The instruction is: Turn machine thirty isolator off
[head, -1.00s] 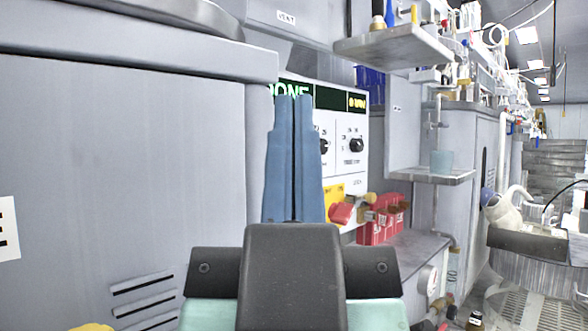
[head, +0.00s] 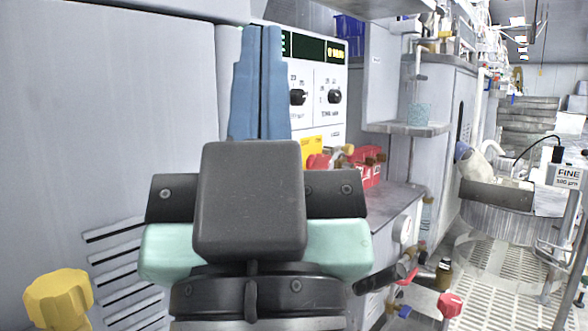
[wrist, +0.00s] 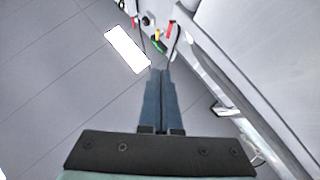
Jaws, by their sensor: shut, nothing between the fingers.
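A red rotary handle (head: 319,161) sits on a yellow plate (head: 311,146) low on a white control panel (head: 334,70) in the head view. It looks like an isolator switch; no machine number is readable on it, and its position cannot be told. My gripper (head: 263,32) points up with its two blue fingers shut and empty. In the picture it stands left of the handle and covers the panel's left part. The shut fingers also show in the wrist view (wrist: 160,72), pointing toward small red and green parts too small to name.
A grey cabinet (head: 110,130) fills the left. Red padlock-like parts (head: 368,172) and a grey bench top (head: 390,203) lie right of the handle. A shelf (head: 405,128) holds a clear beaker. A yellow knob (head: 58,297) is at lower left. Grated floor (head: 500,260) shows at right.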

